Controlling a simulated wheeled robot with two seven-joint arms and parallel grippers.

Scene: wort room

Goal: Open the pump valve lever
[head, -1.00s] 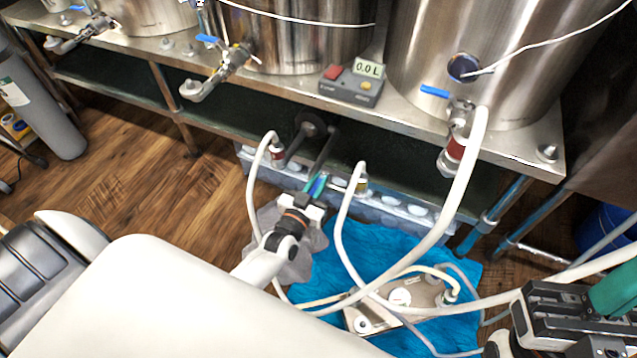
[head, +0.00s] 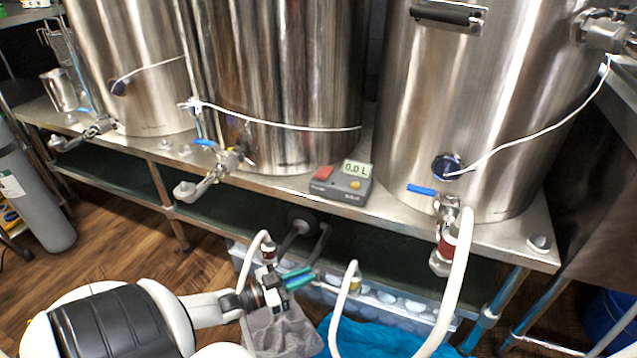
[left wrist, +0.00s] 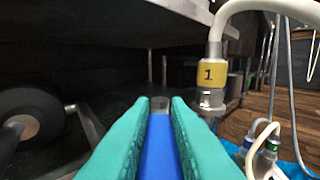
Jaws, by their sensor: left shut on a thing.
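My left gripper (head: 300,280) is below the front edge of the steel bench. In the left wrist view its two teal fingers (left wrist: 160,130) are shut on the blue lever (left wrist: 161,152), which runs lengthwise between them. The grey end beyond the lever is small and dark, so I cannot tell the valve's position. In the head view the lever is largely hidden by the fingers. A hose coupling with a yellow "1" tag (left wrist: 211,75) stands right of the fingers; it also shows in the head view (head: 355,282). My right gripper is out of view.
White hoses (head: 340,315) hang close to my left gripper. A dark round part (head: 303,219) sits under the bench. A blue cloth (head: 380,340) lies below.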

